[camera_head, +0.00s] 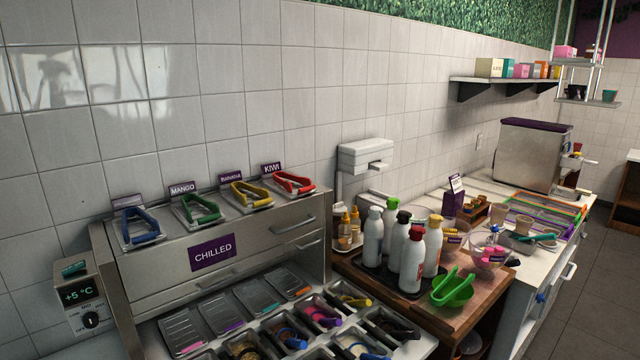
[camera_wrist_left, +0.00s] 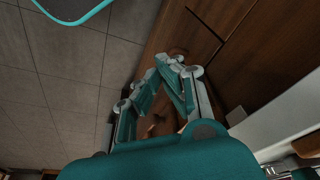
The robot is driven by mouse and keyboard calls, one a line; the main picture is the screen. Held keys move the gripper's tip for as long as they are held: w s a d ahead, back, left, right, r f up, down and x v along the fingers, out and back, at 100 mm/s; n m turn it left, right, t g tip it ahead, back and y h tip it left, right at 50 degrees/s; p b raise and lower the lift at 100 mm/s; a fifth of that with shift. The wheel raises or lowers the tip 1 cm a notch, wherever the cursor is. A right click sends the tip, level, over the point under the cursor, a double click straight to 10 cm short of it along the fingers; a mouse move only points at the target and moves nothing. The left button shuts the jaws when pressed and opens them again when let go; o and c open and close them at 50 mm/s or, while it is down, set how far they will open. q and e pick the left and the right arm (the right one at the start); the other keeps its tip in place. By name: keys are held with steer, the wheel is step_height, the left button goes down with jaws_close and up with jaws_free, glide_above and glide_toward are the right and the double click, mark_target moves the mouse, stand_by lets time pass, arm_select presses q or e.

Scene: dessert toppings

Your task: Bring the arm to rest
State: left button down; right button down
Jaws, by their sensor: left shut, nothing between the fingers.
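My left gripper (camera_wrist_left: 165,80) shows in the left wrist view, teal and grey, with its fingers together and nothing between them. It hangs in front of a brown wooden cabinet front (camera_wrist_left: 185,35), with the grey tiled floor (camera_wrist_left: 60,85) to the left. I cannot tell whether it touches the cabinet. Neither of my arms shows in the head view. My right gripper is in neither view.
In the head view, a steel chilled cabinet (camera_head: 155,285) bears several coloured tongs. Several bottles (camera_head: 412,262) and a green bowl (camera_head: 455,293) stand on the counter. A pale counter edge (camera_wrist_left: 285,115) lies right of my left gripper. The floor (camera_head: 590,285) at the right is clear.

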arm_select(q)
steer(key=s+f+b, duration=0.2)
steer(key=s+f, duration=0.1)
steer(key=f, duration=0.6)
steer(key=s+f+b, duration=0.2)
steer(key=s+f, duration=0.1)
steer(key=f, duration=0.7)
steer(key=s+a+f+g+b, duration=0.1)
steer(key=s+a+f+b, duration=0.2)
steer(key=s+f, duration=0.9)
steer(key=shift+s+a+f+g+b, duration=0.15)
steer(key=shift+s+f+g+b, duration=0.2)
steer(key=shift+b, duration=0.15)
